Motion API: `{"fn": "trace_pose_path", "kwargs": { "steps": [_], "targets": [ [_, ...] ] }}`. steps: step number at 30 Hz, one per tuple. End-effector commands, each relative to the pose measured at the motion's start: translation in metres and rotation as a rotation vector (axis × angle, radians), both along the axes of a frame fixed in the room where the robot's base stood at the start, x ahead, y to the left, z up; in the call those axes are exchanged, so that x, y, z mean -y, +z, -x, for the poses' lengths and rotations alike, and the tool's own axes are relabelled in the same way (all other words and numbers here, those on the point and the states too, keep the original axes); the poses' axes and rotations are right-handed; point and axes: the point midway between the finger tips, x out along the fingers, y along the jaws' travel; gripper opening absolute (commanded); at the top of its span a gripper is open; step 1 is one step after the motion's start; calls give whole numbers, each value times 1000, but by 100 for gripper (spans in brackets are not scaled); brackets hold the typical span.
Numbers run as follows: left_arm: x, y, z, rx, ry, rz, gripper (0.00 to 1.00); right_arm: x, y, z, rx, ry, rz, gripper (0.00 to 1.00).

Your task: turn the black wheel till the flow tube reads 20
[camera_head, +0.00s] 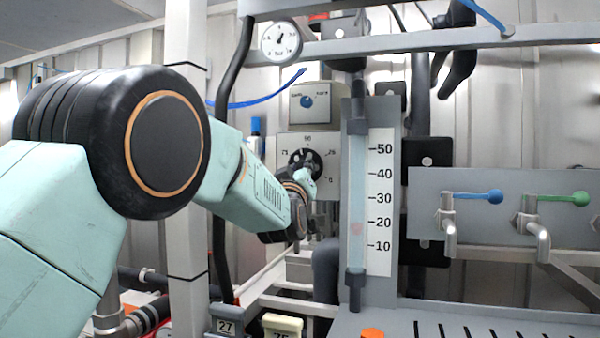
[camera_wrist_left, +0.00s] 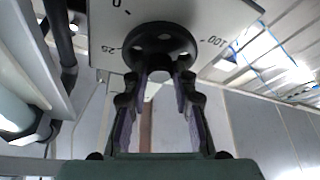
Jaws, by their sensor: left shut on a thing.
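The black wheel (camera_head: 299,157) sits on a grey dial panel (camera_head: 289,142) with numbers around it, partly hidden by my left gripper (camera_head: 309,182). In the left wrist view the wheel (camera_wrist_left: 160,38) is straight ahead, and my left gripper (camera_wrist_left: 160,80) is shut on its near, central part. The flow tube (camera_head: 357,180) stands upright to the right of the wheel, beside a white scale (camera_head: 380,200) marked 10 to 50. A faint pink float (camera_head: 357,228) shows in the tube slightly below the 20 mark. My right gripper is not in view.
A round gauge (camera_head: 280,41) and a box with a blue knob (camera_head: 307,101) are above the wheel. Taps with a blue lever (camera_head: 478,196) and a green lever (camera_head: 563,199) are at the right. A slotted grey surface (camera_head: 450,322) lies below the tube.

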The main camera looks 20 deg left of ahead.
Motion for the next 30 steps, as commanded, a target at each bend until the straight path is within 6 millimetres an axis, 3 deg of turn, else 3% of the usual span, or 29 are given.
{"fn": "trace_pose_path", "kwargs": {
  "steps": [9,10,18,30],
  "targets": [
    [0,3,0,6,0,11,0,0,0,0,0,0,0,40],
    [0,3,0,6,0,11,28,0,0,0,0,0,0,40],
    [0,2,0,3,0,10,49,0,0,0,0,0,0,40],
    [1,-1,5,-1,0,10,49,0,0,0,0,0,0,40]
  ]
}}
